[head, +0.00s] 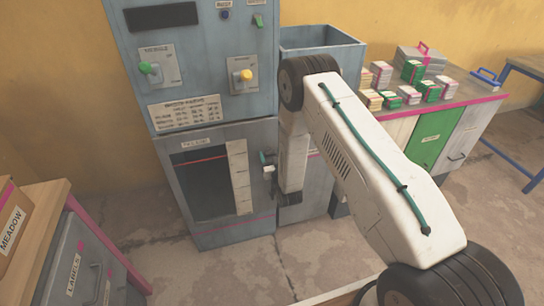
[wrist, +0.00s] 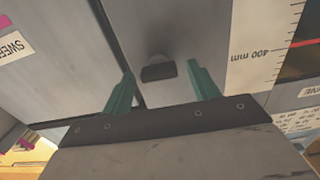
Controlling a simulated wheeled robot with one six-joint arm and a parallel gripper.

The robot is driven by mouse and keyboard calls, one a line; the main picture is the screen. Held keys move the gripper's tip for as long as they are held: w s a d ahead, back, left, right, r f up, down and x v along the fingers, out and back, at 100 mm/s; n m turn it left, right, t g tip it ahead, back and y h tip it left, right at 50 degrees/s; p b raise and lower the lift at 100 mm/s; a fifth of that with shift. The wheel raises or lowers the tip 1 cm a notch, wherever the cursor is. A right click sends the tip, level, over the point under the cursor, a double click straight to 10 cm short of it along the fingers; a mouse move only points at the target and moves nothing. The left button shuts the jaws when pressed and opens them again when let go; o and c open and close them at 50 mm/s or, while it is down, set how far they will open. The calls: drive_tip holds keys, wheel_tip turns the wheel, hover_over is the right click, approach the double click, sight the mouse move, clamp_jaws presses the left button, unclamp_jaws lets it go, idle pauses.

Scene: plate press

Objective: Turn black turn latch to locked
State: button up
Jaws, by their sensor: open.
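The black turn latch (wrist: 158,72) is a short dark bar on a round stub on the grey press door (wrist: 185,25). In the wrist view the bar lies nearly level across the picture. My gripper (wrist: 160,70) has two teal fingers, spread open, one on each side of the latch with gaps between. I cannot tell whether the fingertips reach past the bar in depth. In the head view my arm comes down at the right edge of the door (head: 207,225) and hides most of the latch area.
A white scale marked 400 mm (wrist: 265,50) runs beside the latch, next to a dark window (head: 205,185). The press panel (head: 195,60) with green and yellow knobs is above. A bench with boxes (head: 425,90) stands right; a labels cabinet (head: 75,255) stands front left.

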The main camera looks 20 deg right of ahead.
drive_tip(key=c, duration=1)
drive_tip(key=m, duration=0.4)
drive_tip(key=shift+d+m, duration=0.15)
drive_tip(key=shift+m, duration=0.25)
drive_tip(key=m, duration=0.4)
drive_tip(key=shift+f+m, duration=0.1)
drive_tip(key=shift+m, duration=0.2)
drive_tip(key=m, duration=0.4)
drive_tip(key=shift+d+f, duration=0.1)
drive_tip(key=shift+f+m, duration=0.1)
drive_tip(key=shift+m, duration=2)
